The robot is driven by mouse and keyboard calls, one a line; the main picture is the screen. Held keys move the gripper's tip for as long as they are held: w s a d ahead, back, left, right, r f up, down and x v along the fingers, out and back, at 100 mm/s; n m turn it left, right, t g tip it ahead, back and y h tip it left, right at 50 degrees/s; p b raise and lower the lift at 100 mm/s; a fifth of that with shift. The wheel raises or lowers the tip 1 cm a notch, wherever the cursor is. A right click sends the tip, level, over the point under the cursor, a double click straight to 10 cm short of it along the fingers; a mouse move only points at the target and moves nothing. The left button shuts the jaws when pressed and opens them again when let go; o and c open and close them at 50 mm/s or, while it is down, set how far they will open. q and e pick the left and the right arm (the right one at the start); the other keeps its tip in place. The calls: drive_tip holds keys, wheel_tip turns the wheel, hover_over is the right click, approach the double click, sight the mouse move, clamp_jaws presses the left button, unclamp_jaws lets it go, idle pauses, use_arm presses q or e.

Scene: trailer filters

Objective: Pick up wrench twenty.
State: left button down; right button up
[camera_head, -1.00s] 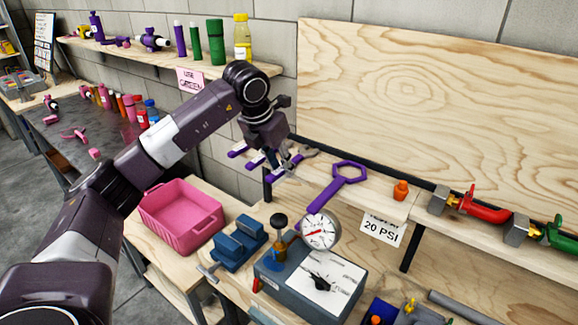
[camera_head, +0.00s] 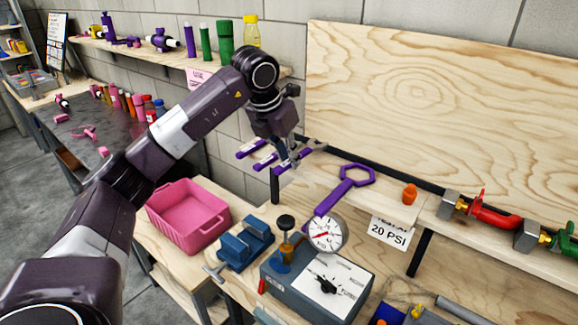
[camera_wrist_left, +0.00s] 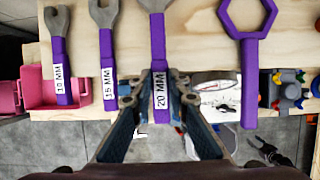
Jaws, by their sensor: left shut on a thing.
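The 20 MM wrench (camera_wrist_left: 158,95) has a purple handle and a grey open head, and lies on the wooden shelf with its handle over the front edge. My left gripper (camera_wrist_left: 160,88) is shut on its purple handle. In the head view my left gripper (camera_head: 287,160) is at the shelf's front edge, among the purple wrench handles, and partly hides the 20 MM wrench. The 15 MM wrench (camera_wrist_left: 107,60) and the 10 MM wrench (camera_wrist_left: 61,60) lie to its left in the wrist view. My right gripper is not in view.
A large purple ring wrench (camera_head: 346,187) lies to the right on the same shelf, beside an orange piece (camera_head: 409,194). Below are a pink bin (camera_head: 188,214), a blue vise (camera_head: 245,242) and a gauge tester (camera_head: 316,286). The wooden backboard (camera_head: 440,110) rises behind the shelf.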

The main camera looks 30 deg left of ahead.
use_arm(q)
wheel_tip(320, 180, up, 18)
drive_tip(key=shift+f+b, duration=0.15)
drive_tip(key=shift+b, duration=0.25)
idle(2.0)
